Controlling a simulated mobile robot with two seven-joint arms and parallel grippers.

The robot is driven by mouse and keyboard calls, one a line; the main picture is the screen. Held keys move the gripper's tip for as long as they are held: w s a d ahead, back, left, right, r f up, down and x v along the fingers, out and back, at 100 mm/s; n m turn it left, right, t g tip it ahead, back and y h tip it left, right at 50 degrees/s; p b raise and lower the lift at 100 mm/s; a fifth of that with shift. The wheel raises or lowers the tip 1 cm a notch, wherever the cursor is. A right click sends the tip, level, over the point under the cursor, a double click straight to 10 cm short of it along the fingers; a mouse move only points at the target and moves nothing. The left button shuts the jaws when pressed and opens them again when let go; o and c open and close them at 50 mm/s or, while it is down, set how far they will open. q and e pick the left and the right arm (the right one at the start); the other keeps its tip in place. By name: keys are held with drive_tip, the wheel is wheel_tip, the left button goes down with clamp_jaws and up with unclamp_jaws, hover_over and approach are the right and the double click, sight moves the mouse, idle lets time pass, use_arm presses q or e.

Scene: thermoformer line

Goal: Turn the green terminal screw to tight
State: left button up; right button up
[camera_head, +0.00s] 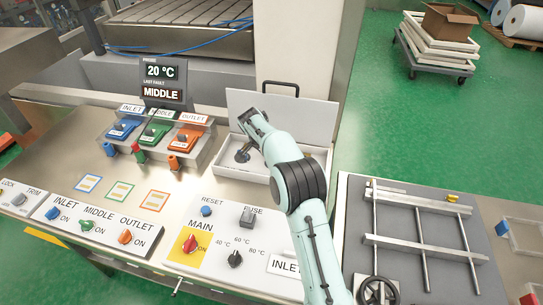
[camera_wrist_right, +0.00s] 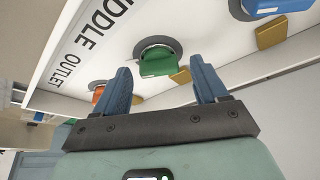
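In the head view the green terminal block (camera_head: 155,131) stands between the blue and orange ones, under the MIDDLE label; its screw is too small to make out. My right gripper (camera_head: 252,121) is over the open white case at the block's right, with its fingers hard to see. In the right wrist view the right gripper (camera_wrist_right: 160,72) is open and empty. A green part (camera_wrist_right: 157,62) on a round grey base shows between and beyond its fingers, apart from them as far as I can tell. MIDDLE and OUTLET lettering is beside it. My left gripper is in neither view.
The blue block (camera_head: 122,130) and orange block (camera_head: 187,137) flank the green one closely. The white case (camera_head: 318,167) holds a dark tool (camera_head: 242,154). Switch panels line the bench front. A grey rack fixture (camera_head: 403,240) stands at the right.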

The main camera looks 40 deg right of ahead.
drive_tip(key=w+v, duration=0.1)
drive_tip(key=v, duration=1.2)
drive_tip(key=shift+s+r, duration=0.25)
drive_tip(key=shift+s, duration=0.2)
drive_tip(key=shift+f, duration=0.1)
